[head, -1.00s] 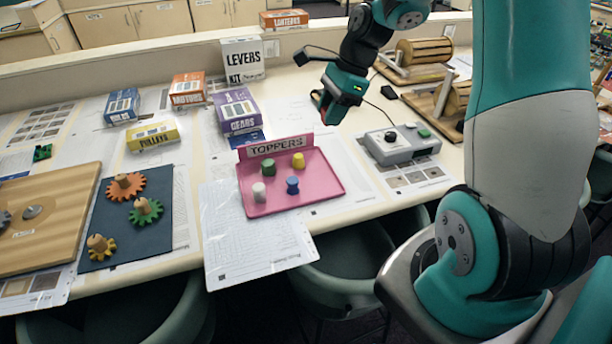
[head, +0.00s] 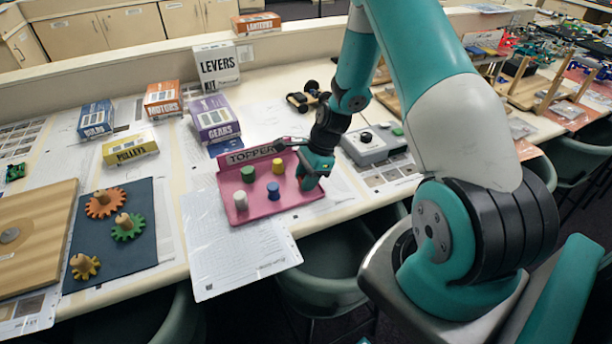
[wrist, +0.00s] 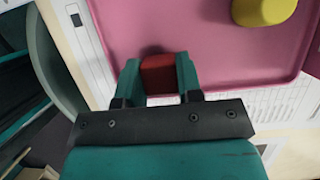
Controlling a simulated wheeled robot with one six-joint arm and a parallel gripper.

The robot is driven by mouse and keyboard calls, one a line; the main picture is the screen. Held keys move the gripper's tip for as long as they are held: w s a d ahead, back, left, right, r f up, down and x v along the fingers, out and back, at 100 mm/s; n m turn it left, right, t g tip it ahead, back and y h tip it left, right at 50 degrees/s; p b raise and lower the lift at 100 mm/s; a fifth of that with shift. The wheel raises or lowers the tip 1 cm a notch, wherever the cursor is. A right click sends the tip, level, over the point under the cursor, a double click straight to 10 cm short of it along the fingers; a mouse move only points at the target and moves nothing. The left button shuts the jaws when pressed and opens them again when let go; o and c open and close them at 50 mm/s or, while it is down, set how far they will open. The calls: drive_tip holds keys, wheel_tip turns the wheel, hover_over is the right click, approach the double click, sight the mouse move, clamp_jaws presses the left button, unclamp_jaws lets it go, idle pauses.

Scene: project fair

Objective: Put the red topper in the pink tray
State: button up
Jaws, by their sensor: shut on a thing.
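The pink tray (head: 262,207) lies on the table with a sign reading "TOPPERS" along its back edge. It holds a green topper (head: 247,174), a yellow topper (head: 267,172), a white topper (head: 240,201) and a blue topper (head: 273,190). My gripper (head: 309,183) is over the tray's right side. In the wrist view my gripper (wrist: 158,75) is shut on the red topper (wrist: 158,72), which sits between the fingers above the tray's edge (wrist: 215,88). The yellow topper (wrist: 262,10) shows at the top there. The red topper is hidden in the head view. I cannot tell its height above the tray.
A grey device (head: 375,146) with a dark knob stands right of the tray. The purple gears box (head: 215,118) and levers box (head: 216,64) stand behind. A dark mat (head: 112,240) with gears lies left. White paper (head: 235,255) overhangs the table's front edge.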

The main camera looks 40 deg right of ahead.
drive_tip(key=shift+f, duration=0.1)
drive_tip(key=o, duration=0.9)
drive_tip(key=shift+d+r, duration=0.2)
drive_tip(key=shift+r, duration=0.25)
drive_tip(key=b+v, duration=0.3)
drive_tip(key=v, duration=0.8)
drive_tip(key=s+a+r+n, duration=0.3)
drive_tip(key=a+r+n, duration=0.35)
drive_tip(key=a, duration=0.35)
drive_tip(key=s+a+r+n, duration=0.3)
drive_tip(key=a+r+n, duration=0.2)
drive_tip(key=a+n, duration=0.35)
drive_tip(key=s+a+r+n, duration=0.2)
drive_tip(key=s+a+n, duration=0.2)
drive_tip(key=s+n, duration=0.2)
drive_tip(key=s+a+r+n+g, duration=0.1)
drive_tip(key=s+a+r+n, duration=0.2)
drive_tip(key=s+a+n, duration=0.2)
drive_tip(key=s+n, duration=0.2)
drive_tip(key=s, duration=0.1)
